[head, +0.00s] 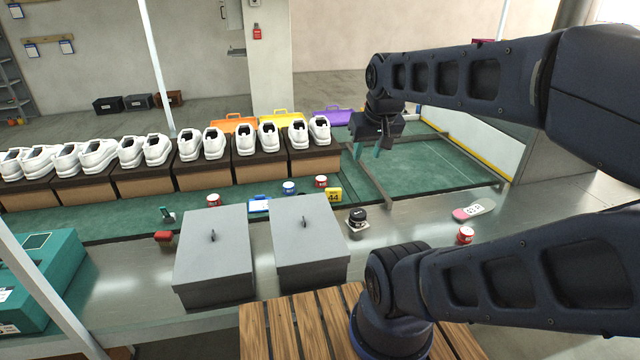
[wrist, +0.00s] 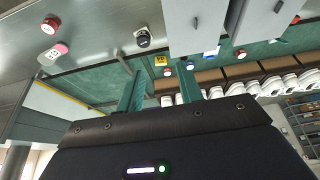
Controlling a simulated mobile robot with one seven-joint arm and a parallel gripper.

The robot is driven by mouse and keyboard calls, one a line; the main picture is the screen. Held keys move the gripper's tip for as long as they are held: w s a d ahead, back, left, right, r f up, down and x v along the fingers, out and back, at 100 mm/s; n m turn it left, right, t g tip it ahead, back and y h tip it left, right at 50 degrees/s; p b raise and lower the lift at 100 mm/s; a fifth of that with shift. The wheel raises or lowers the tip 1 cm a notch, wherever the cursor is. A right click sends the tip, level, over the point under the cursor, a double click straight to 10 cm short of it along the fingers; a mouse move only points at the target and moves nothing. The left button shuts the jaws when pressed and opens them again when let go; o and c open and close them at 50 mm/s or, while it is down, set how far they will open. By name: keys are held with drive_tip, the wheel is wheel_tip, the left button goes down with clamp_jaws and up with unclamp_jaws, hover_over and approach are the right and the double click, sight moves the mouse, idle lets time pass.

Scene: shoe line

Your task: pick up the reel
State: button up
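No thing is plainly marked as the reel. The likeliest is a small round black item (head: 357,214) on a pale square base, on the metal bench right of the grey boxes. It also shows in the wrist view (wrist: 143,38), above the gap between the fingers. My gripper (head: 367,152) hangs in the air above and beyond it, over the green belt. In the wrist view its teal fingers (wrist: 158,80) stand apart with nothing between them. It touches nothing.
Two grey lidded boxes (head: 213,258) (head: 308,246) stand left of the black item. Small red tins (head: 465,235) (head: 213,200), a blue tin (head: 289,188), a yellow number tag (head: 334,195) and a pink-white sole (head: 473,210) lie around. White shoes (head: 190,144) on boxes line the back.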

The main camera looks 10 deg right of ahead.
drive_tip(key=shift+o, duration=0.4)
drive_tip(key=o, duration=0.8)
drive_tip(key=shift+w, duration=0.1)
drive_tip(key=m+g+h, duration=0.5)
drive_tip(key=m, duration=1.5)
hover_over(288, 185)
drive_tip(key=a, duration=0.4)
wheel_tip(288, 185, down, 34)
drive_tip(key=shift+x, duration=5.3)
